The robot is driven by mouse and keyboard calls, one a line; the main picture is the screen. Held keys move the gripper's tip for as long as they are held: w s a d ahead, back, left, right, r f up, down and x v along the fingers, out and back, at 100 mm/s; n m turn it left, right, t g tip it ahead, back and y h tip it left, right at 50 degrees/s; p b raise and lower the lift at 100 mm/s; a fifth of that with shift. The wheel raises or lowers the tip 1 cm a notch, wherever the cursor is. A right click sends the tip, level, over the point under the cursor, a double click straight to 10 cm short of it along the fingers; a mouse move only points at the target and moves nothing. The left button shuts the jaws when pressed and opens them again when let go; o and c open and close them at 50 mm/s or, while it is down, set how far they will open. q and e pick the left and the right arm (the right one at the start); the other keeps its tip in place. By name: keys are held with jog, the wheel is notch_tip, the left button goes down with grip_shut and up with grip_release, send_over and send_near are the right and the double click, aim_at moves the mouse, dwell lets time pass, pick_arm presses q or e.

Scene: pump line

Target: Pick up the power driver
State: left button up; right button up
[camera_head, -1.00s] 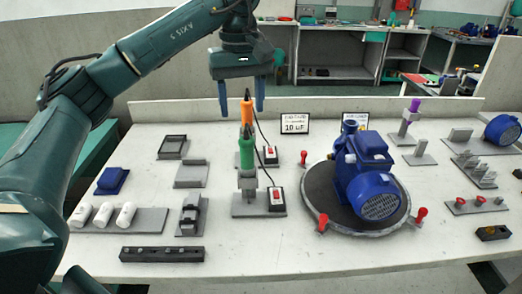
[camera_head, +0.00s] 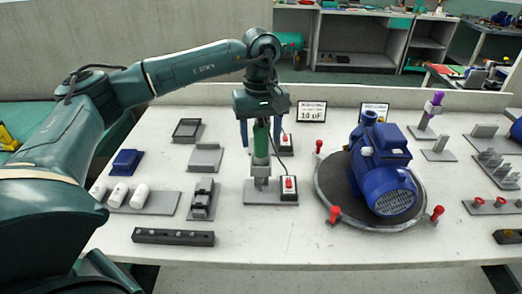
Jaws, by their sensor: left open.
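A green power driver (camera_head: 261,143) stands upright in a grey stand (camera_head: 262,184), near the middle of the table. My left gripper (camera_head: 261,146) points down at it from above, with its two blue fingers apart. In the picture the fingers lie to the left and right of the green body, and its top meets the underside of the gripper. I cannot tell whether they touch. An orange driver behind the green one is hidden by the gripper now. My right gripper is not in view.
A red-button switch box (camera_head: 288,186) sits right of the stand, and another (camera_head: 286,145) stands behind. A blue pump (camera_head: 381,170) rests on a round dark plate (camera_head: 333,188) with red knobs. White cylinders (camera_head: 119,193) and a dark bar (camera_head: 173,237) lie left.

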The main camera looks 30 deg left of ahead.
pick_arm(q)
jog(key=shift+f, duration=0.75)
jog(key=shift+c, duration=0.4)
jog(key=shift+r, duration=0.1)
jog(key=c, duration=1)
jog(key=shift+c, duration=0.2)
notch_tip(320, 180, up, 23)
jog(key=p, duration=0.6)
jog(key=shift+p, duration=0.4)
